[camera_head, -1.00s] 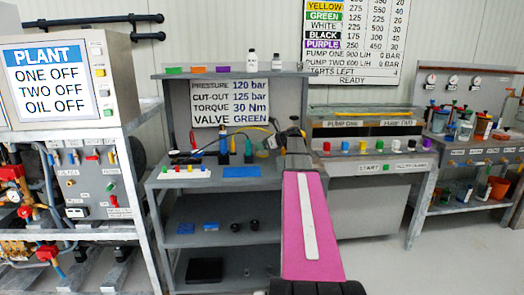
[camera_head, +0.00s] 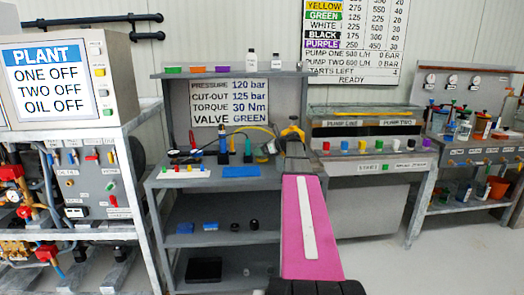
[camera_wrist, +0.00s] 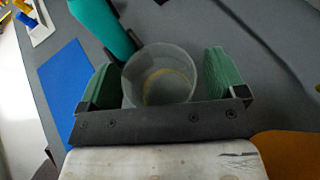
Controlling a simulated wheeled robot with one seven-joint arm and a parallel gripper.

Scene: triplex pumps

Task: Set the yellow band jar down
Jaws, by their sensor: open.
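The yellow band jar (camera_wrist: 160,85) is a clear round jar seen from above in the wrist view, with a yellowish ring low in it. It appears upright over the grey bench top (camera_wrist: 245,75). My gripper (camera_wrist: 158,76) is open, with one green pad on each side of the jar. In the head view my gripper (camera_head: 292,134) is at the right part of the middle bench. My arm hides much of that spot, and I cannot make out the jar there.
A teal-green object (camera_wrist: 103,28) stands close beside the jar. A blue mat (camera_wrist: 68,88) lies to the left, and it also shows in the head view (camera_head: 241,171). A white strip with colored pegs (camera_head: 184,174) lies farther left. Bare grey bench shows to the right.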

